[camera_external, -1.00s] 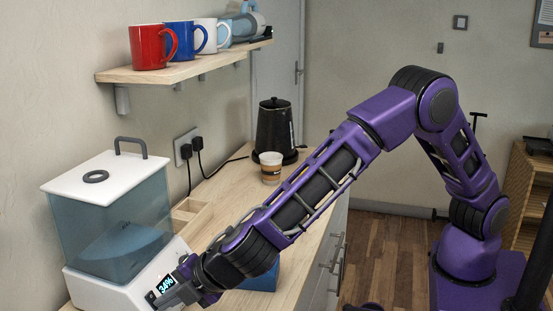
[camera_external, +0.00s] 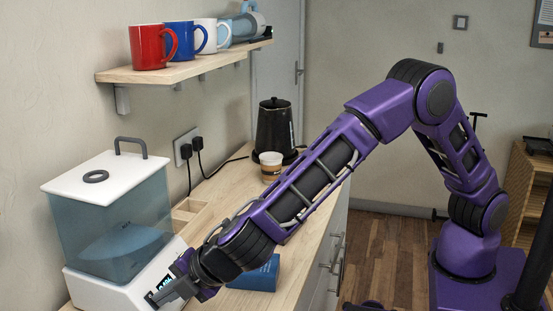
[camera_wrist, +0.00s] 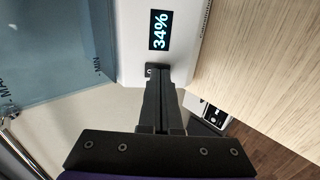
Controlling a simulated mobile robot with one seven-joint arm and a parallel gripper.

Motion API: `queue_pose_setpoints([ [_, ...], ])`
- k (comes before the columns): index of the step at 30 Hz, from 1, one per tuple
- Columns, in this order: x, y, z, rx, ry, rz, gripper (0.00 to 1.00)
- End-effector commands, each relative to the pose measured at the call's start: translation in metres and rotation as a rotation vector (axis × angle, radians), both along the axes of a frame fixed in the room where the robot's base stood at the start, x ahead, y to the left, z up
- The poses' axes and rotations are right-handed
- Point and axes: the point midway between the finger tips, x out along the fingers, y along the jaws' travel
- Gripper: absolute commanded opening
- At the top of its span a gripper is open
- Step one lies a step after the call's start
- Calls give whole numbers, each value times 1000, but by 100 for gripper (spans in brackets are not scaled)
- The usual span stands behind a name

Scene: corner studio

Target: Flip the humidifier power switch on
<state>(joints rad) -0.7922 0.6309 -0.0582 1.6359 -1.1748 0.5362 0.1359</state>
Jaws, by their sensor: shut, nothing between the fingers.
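The humidifier (camera_external: 112,225) stands at the near left end of the counter, with a white lid, a blue-tinted water tank and a white base. In the wrist view its white front (camera_wrist: 128,50) carries a lit display (camera_wrist: 159,30) reading 34%. A small dark switch (camera_wrist: 152,68) sits just below the display, partly hidden by my fingertips. My gripper (camera_wrist: 157,82) is shut and empty, its tips at or very near the switch; I cannot tell whether they touch it. In the external view my gripper (camera_external: 160,297) is at the humidifier's front. The switch's position is unclear.
A blue box (camera_external: 257,274) lies on the counter (camera_external: 232,196) right of my gripper. A wooden divided tray (camera_external: 190,215), a paper cup (camera_external: 271,168) and a black kettle (camera_external: 274,128) stand farther back. A shelf (camera_external: 180,70) with mugs hangs above.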

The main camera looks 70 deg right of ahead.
Motion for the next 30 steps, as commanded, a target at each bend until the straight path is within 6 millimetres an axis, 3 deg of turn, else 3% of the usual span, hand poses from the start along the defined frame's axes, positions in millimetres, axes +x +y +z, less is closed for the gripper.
queue_pose_setpoints([
  [5, -16, 1, 16, 3, -2, 3, 0],
  [18, -85, 1, 81, 2, -1, 2, 0],
  [30, -101, 0, 94, -1, 0, 1, 0],
])
